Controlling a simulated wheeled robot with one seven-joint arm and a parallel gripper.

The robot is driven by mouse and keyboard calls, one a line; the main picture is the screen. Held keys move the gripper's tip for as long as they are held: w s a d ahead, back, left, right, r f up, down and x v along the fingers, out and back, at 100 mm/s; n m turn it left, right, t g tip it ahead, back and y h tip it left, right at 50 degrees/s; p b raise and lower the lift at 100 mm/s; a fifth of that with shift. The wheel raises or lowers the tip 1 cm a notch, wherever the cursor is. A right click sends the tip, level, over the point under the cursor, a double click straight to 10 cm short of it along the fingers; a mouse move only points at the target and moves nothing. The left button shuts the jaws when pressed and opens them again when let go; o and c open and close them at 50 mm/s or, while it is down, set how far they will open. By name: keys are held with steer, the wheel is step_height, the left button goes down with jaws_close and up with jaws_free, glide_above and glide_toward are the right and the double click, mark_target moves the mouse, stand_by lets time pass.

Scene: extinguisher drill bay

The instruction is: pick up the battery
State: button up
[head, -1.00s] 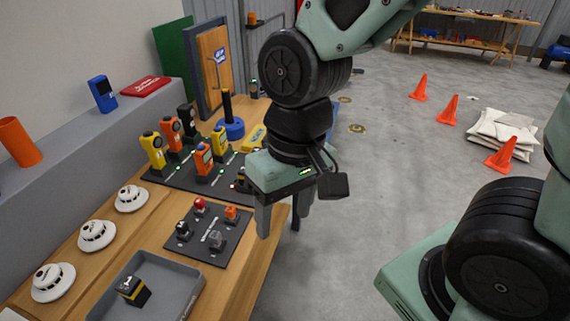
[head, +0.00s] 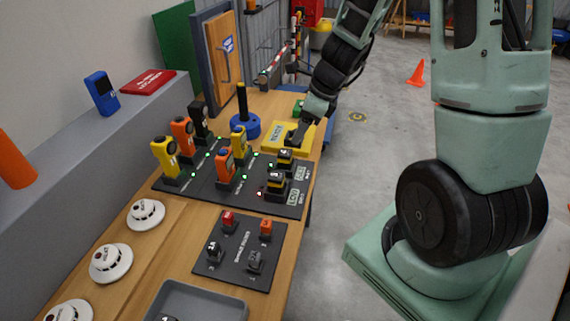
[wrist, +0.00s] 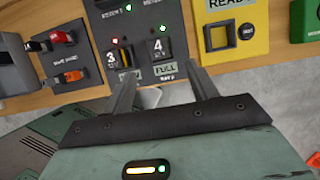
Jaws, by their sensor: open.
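Two black batteries with yellow bands stand at the right end of the dark charging board (head: 205,190): number 4 (head: 285,158) farther off, number 3 (head: 276,184) nearer. In the wrist view battery 3 (wrist: 114,58) has a red light behind it; battery 4 (wrist: 158,49) has a green light and a FULL label in front. Battery 3's label is mostly hidden by a finger. Another battery (head: 168,318) barely shows in the grey tray (head: 215,300). My gripper (wrist: 165,88) is open and empty, its fingers spread in front of the batteries, touching neither.
Several gas detectors (head: 165,158) stand on the board's left part. A yellow READY box (wrist: 244,22) with an empty-looking square socket lies right of the batteries in the wrist view. A small dark board (head: 240,247) and white round detectors (head: 110,263) are nearer. Open floor lies right of the table.

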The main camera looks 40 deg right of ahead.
mark_target(286, 152)
steer(key=b+x, duration=0.2)
steer(key=x, duration=0.9)
steer(key=shift+b, duration=0.35)
steer(key=shift+r, duration=0.1)
steer(key=c, duration=1.3)
